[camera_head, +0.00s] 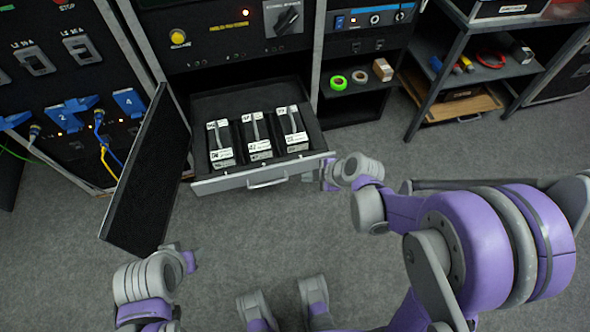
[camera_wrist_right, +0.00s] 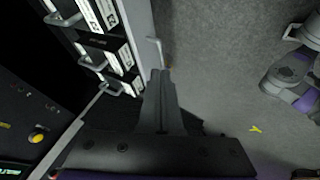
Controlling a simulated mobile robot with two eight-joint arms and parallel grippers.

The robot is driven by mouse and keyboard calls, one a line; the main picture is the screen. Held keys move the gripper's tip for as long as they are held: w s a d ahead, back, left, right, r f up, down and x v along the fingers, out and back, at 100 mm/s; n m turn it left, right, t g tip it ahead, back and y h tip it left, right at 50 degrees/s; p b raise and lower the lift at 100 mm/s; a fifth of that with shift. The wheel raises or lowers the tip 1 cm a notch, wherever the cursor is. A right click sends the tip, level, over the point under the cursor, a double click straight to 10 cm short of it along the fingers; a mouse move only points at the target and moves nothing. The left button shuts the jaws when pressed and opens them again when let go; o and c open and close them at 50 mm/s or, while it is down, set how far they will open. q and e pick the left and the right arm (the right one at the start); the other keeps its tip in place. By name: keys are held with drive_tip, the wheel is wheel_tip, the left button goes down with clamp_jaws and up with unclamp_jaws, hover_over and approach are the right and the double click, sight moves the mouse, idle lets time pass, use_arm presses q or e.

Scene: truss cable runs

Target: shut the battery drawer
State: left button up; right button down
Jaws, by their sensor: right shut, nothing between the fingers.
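The battery drawer (camera_head: 220,184) is pulled out of the rack, with a light grey front and a bar handle (camera_head: 267,183). Three dark batteries (camera_head: 258,140) with white labels and grey handles stand in it. My right gripper (camera_head: 324,175) is at the right end of the drawer front. In the right wrist view, its fingers (camera_wrist_right: 160,76) are together and empty, close to the drawer front (camera_wrist_right: 139,22); I cannot tell whether they touch it. My left gripper (camera_head: 188,260) is low on the left, apart from the drawer, its fingers too small to read.
A dark door panel (camera_head: 150,180) stands open left of the drawer. A shelf right of the drawer holds green tape (camera_head: 338,83). A workbench rack (camera_head: 440,85) stands farther right. The carpet (camera_head: 250,235) in front of the drawer is clear.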

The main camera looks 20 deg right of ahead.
drive_tip(key=b, duration=0.2)
approach(282, 169)
wheel_tip(282, 169, down, 4)
drive_tip(key=s+a, duration=0.2)
use_arm(q)
wheel_tip(282, 169, down, 3)
drive_tip(key=shift+r, duration=0.2)
use_arm(e)
drive_tip(key=w, duration=0.4)
drive_tip(key=shift+d+f, duration=0.1)
drive_tip(key=shift+d, duration=0.05)
drive_tip(key=shift+w, duration=0.15)
